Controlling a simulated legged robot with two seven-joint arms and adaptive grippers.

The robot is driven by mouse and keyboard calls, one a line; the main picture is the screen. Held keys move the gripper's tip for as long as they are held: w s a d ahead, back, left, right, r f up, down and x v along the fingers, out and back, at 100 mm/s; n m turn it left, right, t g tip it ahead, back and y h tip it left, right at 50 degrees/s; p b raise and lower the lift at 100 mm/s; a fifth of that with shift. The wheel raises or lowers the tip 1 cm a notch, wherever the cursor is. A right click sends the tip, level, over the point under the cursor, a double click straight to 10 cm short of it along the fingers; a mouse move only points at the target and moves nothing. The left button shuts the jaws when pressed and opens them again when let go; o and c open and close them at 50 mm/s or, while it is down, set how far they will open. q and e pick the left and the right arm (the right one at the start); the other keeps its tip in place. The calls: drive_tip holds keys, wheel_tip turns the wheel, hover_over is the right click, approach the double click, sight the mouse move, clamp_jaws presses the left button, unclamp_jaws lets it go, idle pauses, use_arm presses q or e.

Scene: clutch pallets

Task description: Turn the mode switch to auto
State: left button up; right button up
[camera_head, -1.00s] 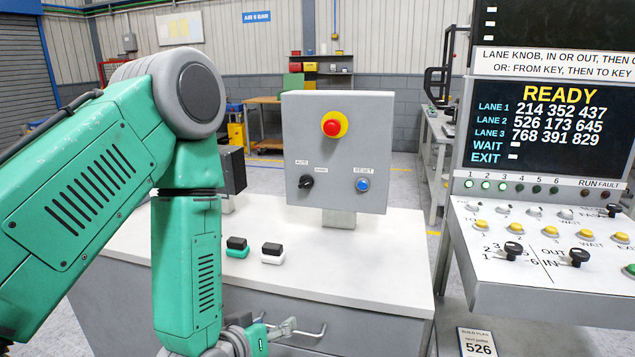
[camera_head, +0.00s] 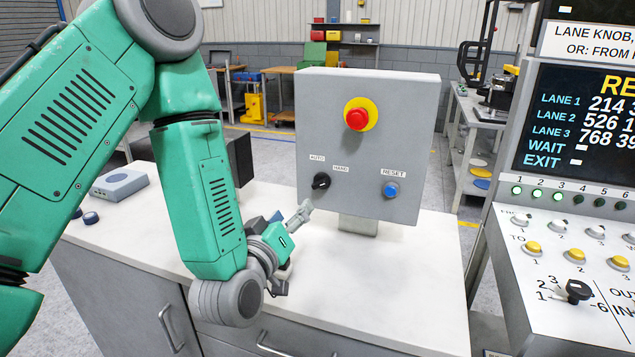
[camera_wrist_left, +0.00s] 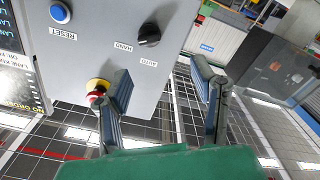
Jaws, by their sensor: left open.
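The mode switch (camera_head: 321,181) is a black knob on the front of a grey control box, below the AUTO and HAND labels. I cannot tell for sure which label it points to. It also shows in the left wrist view (camera_wrist_left: 149,35), where the labels appear upside down. My left gripper (camera_head: 303,212) is just below and left of the switch in the head view, apart from it. In the left wrist view the fingers (camera_wrist_left: 160,78) are spread and empty, with the knob beyond their tips. My right gripper is not in view.
A blue RESET button (camera_head: 390,190) sits right of the switch, and a red emergency stop (camera_head: 357,116) above. The box stands on a white-topped cabinet (camera_head: 400,265). A console with knobs (camera_head: 575,290) is at the right. A grey device (camera_head: 119,184) lies at the left.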

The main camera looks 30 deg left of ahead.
sight(320, 186)
use_arm(q)
drive_tip(key=w, duration=0.6)
drive_tip(key=w+r+p, duration=0.1)
drive_tip(key=w, duration=0.3)
drive_tip(key=shift+d, duration=0.4)
drive_tip(key=w+a, duration=0.2)
drive_tip(key=a, duration=0.1)
drive_tip(key=shift+f, duration=0.35)
drive_tip(key=shift+a+f, duration=0.15)
drive_tip(key=shift+d, duration=0.4)
drive_tip(key=c, duration=0.3)
drive_tip(key=shift+d+r, duration=0.25)
drive_tip(key=shift+d, duration=0.1)
drive_tip(key=c, duration=0.7)
drive_tip(key=shift+s+d+r, duration=0.1)
drive_tip(key=shift+d, duration=0.15)
drive_tip(key=shift+c, duration=0.7)
drive_tip(key=shift+a, duration=0.15)
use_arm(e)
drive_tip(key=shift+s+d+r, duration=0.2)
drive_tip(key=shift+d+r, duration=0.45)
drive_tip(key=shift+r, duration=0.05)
